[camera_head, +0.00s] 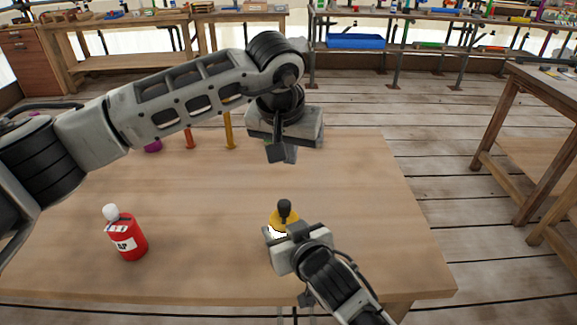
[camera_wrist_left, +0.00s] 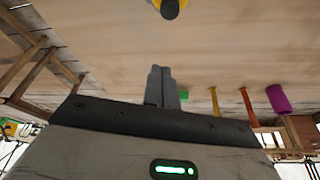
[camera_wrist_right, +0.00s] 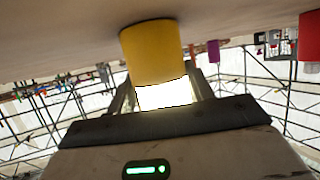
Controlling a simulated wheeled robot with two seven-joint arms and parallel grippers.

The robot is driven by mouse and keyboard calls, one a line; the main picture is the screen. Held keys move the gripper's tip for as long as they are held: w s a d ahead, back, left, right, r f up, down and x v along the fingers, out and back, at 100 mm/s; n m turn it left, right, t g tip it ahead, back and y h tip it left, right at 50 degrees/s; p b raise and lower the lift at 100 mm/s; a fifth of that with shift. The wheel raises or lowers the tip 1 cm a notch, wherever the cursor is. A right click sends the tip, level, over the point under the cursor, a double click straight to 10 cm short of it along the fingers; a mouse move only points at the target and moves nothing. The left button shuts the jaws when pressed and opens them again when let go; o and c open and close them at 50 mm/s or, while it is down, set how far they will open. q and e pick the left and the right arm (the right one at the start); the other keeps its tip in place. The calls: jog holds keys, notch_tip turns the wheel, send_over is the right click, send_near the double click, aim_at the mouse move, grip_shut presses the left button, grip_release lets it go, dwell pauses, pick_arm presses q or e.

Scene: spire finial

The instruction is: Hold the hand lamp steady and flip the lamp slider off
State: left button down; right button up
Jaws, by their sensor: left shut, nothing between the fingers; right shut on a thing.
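The hand lamp is yellow with a black top (camera_head: 284,212) and stands upright on the wooden table. My right gripper (camera_head: 275,233) is shut on the lamp's lower body, and its fingers flank the yellow body (camera_wrist_right: 153,52) and a bright white band in the right wrist view. My left gripper (camera_head: 282,153) is shut and empty, pointing down above the table behind the lamp. In the left wrist view its closed fingers (camera_wrist_left: 161,75) are apart from the lamp's dark top (camera_wrist_left: 169,9) at the upper edge. I cannot make out the slider.
A red bottle with a white cap (camera_head: 127,235) stands on the table (camera_head: 380,220) at the left. An orange post (camera_head: 229,131), a red post (camera_head: 190,138) and a purple object (camera_head: 153,146) are at the back. The table's right side is clear.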

aim_at(288, 204)
pick_arm(q)
notch_tip(288, 204, down, 8)
jog(key=s, duration=0.1)
jog(key=shift+a, duration=0.15)
dwell(0.5)
jog(key=shift+s, duration=0.2)
jog(key=shift+s+a, duration=0.1)
jog(key=shift+s, duration=1.1)
jog(key=shift+s+f, duration=0.1)
jog(key=shift+s, duration=0.1)
pick_arm(e)
jog(key=shift+d, duration=0.1)
